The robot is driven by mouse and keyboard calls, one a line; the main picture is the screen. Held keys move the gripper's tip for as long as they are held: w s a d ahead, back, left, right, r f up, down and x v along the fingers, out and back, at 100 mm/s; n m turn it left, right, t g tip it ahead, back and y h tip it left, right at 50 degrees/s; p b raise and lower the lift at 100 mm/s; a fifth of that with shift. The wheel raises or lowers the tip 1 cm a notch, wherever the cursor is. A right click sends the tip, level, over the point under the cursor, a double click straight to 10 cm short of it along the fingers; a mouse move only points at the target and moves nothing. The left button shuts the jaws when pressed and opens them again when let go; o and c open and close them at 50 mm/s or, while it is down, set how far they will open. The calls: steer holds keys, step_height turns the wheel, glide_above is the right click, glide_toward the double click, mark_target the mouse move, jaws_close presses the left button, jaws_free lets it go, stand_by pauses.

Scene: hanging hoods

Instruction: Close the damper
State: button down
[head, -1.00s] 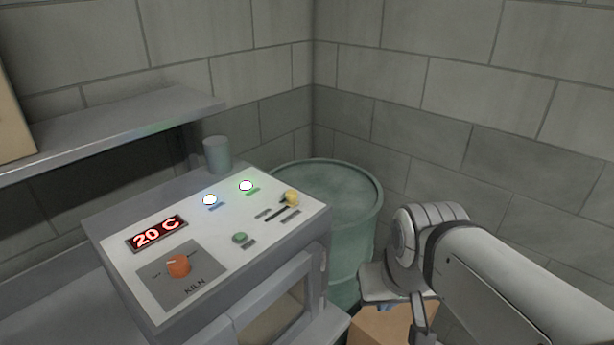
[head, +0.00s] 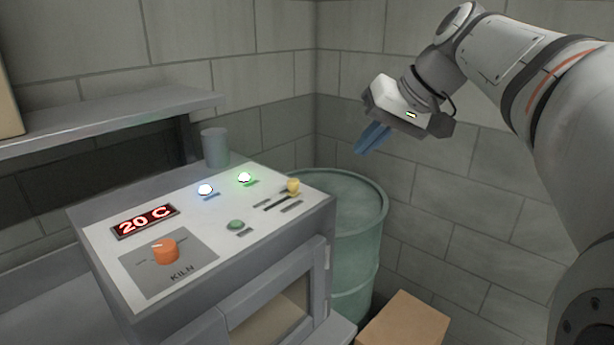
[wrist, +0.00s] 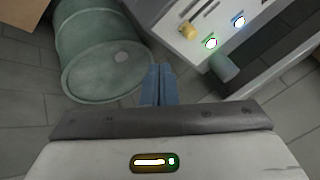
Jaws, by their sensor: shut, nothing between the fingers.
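The kiln control panel (head: 205,255) faces up at a slant, with a yellow-knobbed slider (head: 293,186) at the far right end of its slot. I take this slider for the damper; its label is too small to read. The yellow knob also shows in the wrist view (wrist: 188,30). My gripper (head: 372,138) is raised above and to the right of the panel, beyond the slider and over the green barrel. Its blue fingers (wrist: 159,84) are together and empty, apart from the slider.
The panel also has an orange knob (head: 165,250), a green button (head: 236,225), two lit lamps and a red display (head: 145,220) reading 20 C. A grey cup (head: 215,148) stands behind. A green barrel (head: 345,265) and a cardboard box (head: 405,318) are at right. A shelf (head: 110,118) overhangs at left.

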mark_target(293, 187)
steer(key=x, duration=0.9)
steer(key=shift+a+f, duration=0.2)
steer(key=a, duration=0.1)
steer(key=a+p, duration=0.1)
steer(key=a, duration=0.1)
steer(key=shift+w+a+f, duration=0.1)
steer(key=shift+w+f, duration=0.05)
steer(key=shift+a+f, duration=0.1)
steer(key=shift+a, duration=0.4)
